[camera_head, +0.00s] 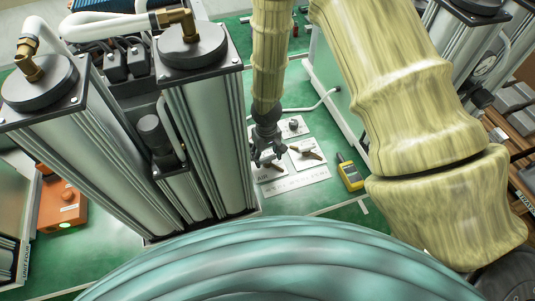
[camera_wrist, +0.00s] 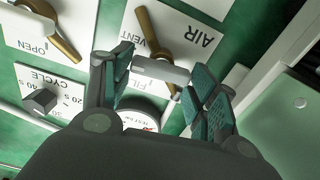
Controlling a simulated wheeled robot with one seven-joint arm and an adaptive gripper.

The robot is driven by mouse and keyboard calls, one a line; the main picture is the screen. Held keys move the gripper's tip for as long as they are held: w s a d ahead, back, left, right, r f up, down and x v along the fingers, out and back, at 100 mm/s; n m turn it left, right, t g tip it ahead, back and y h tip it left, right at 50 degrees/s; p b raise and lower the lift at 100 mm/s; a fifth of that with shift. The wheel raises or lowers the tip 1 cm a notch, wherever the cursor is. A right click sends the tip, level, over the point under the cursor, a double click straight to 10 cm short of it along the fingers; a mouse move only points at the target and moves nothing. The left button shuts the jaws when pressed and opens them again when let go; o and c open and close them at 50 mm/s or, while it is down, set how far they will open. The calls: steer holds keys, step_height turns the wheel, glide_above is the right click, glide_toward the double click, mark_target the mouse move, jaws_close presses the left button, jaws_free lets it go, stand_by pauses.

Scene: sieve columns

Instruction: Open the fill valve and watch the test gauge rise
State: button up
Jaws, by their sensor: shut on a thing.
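The fill valve is a bronze lever (camera_wrist: 150,30) on a white plate marked AIR, VENT and FILL. In the head view my gripper (camera_head: 268,152) is down at the white panel, hiding part of the lever. The test gauge (camera_wrist: 141,112) is a round white dial behind my gripper in the wrist view. Its lower part is hidden and its needle cannot be read.
A second bronze lever (camera_wrist: 50,30) sits on a plate marked OPEN, beside a CYCLE knob (camera_wrist: 39,102). A yellow handheld meter (camera_head: 349,174) lies right of the panel. Tall columns (camera_head: 205,120) stand close on the left. An orange box (camera_head: 62,204) is farther left.

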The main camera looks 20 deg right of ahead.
mark_target(266, 158)
steer(key=n, duration=0.8)
steer(key=shift+a+n, duration=0.1)
steer(key=shift+n, duration=0.3)
steer(key=n, duration=0.4)
steer(key=shift+s+p, duration=0.15)
steer(key=shift+p, duration=0.2)
steer(key=shift+n, duration=2.1)
steer(key=o, duration=1)
steer(key=shift+r, duration=0.15)
step_height(266, 158, up, 12)
steer(key=shift+f, duration=0.15)
